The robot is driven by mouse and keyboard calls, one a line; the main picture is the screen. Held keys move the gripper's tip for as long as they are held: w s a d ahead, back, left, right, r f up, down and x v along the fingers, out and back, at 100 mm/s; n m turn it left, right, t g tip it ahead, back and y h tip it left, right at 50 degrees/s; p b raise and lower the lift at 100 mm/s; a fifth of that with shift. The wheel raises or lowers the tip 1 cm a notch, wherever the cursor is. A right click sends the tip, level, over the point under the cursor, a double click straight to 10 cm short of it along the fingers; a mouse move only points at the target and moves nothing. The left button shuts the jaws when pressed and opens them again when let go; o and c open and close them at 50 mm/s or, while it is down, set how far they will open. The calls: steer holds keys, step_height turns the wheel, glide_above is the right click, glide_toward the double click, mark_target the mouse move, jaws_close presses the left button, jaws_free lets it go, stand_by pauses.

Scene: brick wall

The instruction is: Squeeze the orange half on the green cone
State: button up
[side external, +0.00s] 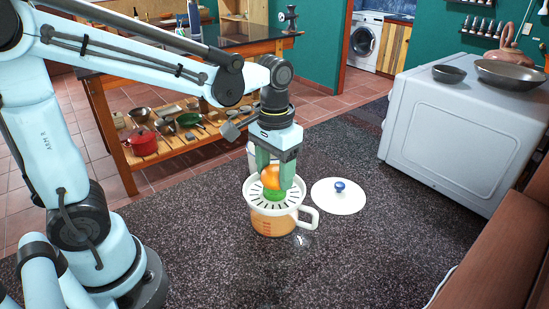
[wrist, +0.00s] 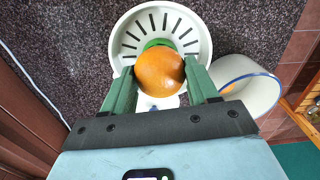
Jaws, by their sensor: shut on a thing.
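The orange half (side external: 270,176) is held between the two green fingers of my gripper (side external: 274,180), just over the green cone (side external: 273,194). In the side view the orange appears to rest on or right above the cone; I cannot tell how firmly it touches. The cone stands in the middle of a white slotted strainer (side external: 290,204) on a juicer jug (side external: 271,224) with a white handle. In the wrist view the orange (wrist: 159,72) sits between my gripper's fingertips (wrist: 160,80) and hides most of the cone (wrist: 158,43). The white strainer (wrist: 120,40) shows around it.
A white lid with a blue knob (side external: 338,198) lies right of the jug. A white container (side external: 252,152) stands behind the jug, partly hidden by my gripper. A white appliance (side external: 460,135) stands far right.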

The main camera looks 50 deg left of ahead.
steer(key=shift+f+n, duration=0.15)
steer(key=shift+n, duration=0.25)
steer(key=n, duration=0.3)
stand_by(0.4)
steer(key=m, duration=0.3)
steer(key=shift+m, duration=1.8)
